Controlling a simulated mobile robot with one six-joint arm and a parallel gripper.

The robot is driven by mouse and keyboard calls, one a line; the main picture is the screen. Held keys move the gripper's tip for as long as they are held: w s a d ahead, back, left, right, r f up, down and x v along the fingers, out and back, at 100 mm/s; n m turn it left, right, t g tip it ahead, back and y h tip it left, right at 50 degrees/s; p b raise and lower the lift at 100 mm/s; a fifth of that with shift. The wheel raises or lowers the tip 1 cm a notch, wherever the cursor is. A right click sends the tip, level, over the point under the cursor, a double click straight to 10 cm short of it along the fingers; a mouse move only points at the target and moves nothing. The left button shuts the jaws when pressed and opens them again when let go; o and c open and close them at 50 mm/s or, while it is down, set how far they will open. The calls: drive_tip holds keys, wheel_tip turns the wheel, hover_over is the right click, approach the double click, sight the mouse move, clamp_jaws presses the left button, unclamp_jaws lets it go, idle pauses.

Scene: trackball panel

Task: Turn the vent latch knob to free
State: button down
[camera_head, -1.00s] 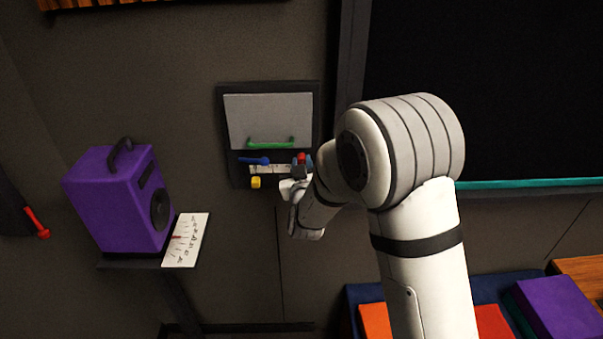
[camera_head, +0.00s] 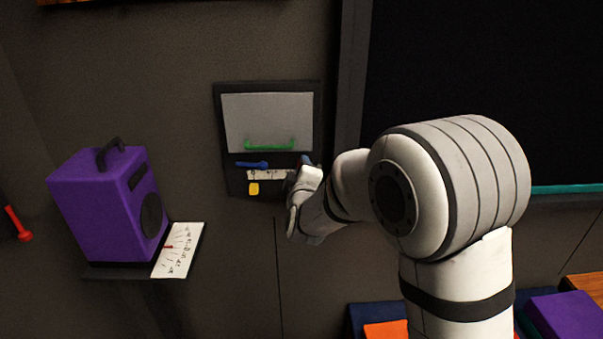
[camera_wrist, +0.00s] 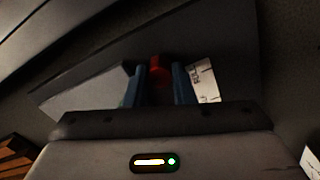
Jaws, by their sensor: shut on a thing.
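The dark wall panel (camera_head: 234,178) has a grey cover (camera_head: 270,118) with a green handle (camera_head: 270,145). Below it are a blue lever (camera_head: 252,164), a white label strip (camera_head: 262,175) and a yellow knob (camera_head: 253,188). My gripper (camera_wrist: 158,80) is at the panel's lower right; its blue fingers are on both sides of a red knob (camera_wrist: 156,64) and shut on it. In the head view my wrist hides the red knob. Part of a marked white label (camera_wrist: 204,82) shows beside the right finger. I cannot read the markings or the knob's setting.
A red handle (camera_head: 17,224) is at the far left. A large dark board is at right, with coloured boxes (camera_head: 565,315) below.

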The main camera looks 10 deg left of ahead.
drive_tip(key=shift+n, duration=2)
drive_tip(key=c, duration=1.2)
unclamp_jaws()
